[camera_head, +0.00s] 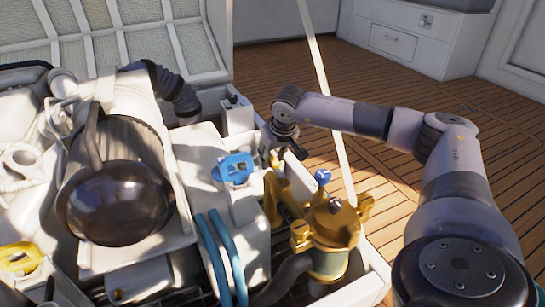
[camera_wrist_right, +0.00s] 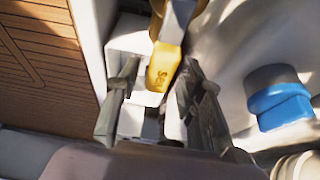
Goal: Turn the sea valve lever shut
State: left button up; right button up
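In the head view my right gripper (camera_head: 278,146) is small and partly shaded, above the brass valve fitting (camera_head: 271,199); the lever is hard to make out there. My left gripper is not in view.
A brass strainer (camera_head: 328,240) with a blue knob stands in front of the gripper. A blue cap (camera_head: 236,167), blue hoses (camera_head: 225,258) and the dark round engine part (camera_head: 121,201) are to the left. The wooden deck (camera_head: 390,90) beyond is clear.

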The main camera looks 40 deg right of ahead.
grip_shut()
dwell(0.6)
